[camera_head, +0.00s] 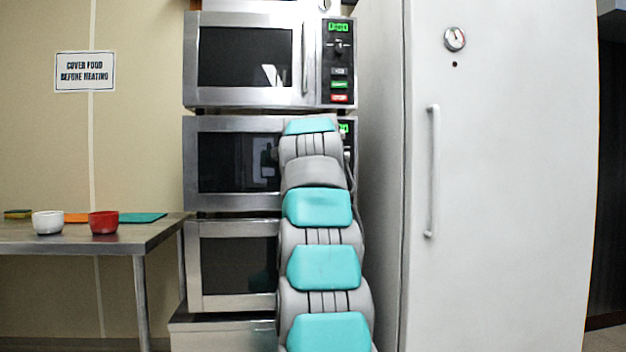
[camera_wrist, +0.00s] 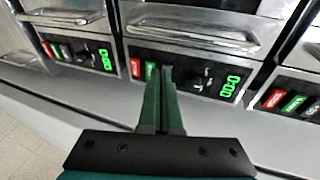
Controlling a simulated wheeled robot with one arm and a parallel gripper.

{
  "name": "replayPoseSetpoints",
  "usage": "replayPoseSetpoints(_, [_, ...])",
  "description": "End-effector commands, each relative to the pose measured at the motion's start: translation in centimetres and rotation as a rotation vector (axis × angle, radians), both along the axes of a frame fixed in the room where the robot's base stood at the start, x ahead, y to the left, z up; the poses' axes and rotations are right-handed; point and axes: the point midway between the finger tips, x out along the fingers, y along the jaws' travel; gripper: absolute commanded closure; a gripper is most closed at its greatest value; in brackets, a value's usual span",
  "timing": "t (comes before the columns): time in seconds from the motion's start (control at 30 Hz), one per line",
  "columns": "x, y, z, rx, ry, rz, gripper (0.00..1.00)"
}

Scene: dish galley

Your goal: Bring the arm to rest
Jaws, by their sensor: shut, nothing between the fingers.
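My gripper (camera_wrist: 166,75) shows in the wrist view with its two dark green fingers together and nothing between them. Its fingertips are in front of the control panel of a microwave, close to the green and red buttons; I cannot tell whether they touch. In the head view my grey and teal arm (camera_head: 322,266) reaches up in front of the stacked microwaves, and my gripper is hidden behind it. The middle microwave (camera_head: 232,122) and the lower microwave (camera_head: 208,268) are partly covered by the arm.
The top microwave (camera_head: 262,100) is shut. A tall white fridge (camera_head: 510,180) stands close on the right. At left, a steel table (camera_head: 120,238) holds a white bowl (camera_head: 47,222), a red bowl (camera_head: 103,222) and flat coloured boards. A sign (camera_head: 85,71) hangs on the wall.

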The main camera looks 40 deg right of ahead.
Motion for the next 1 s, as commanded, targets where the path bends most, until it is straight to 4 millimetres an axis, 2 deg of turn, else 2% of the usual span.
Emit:
replayPoseSetpoints(0.2, [-2.8,2.0,1.1,-0.003,-0.002,0.001,1.0])
replayPoseSetpoints(0.5, [-4.9,3.5,2.0,-0.002,-0.001,0.0,1.0])
replayPoseSetpoints(0.87, [-5.0,4.1,1.7,-0.005,0.019,0.013,1.0])
replayPoseSetpoints(1.0, [-3.8,6.4,-0.9,-0.016,0.133,0.089,1.0])
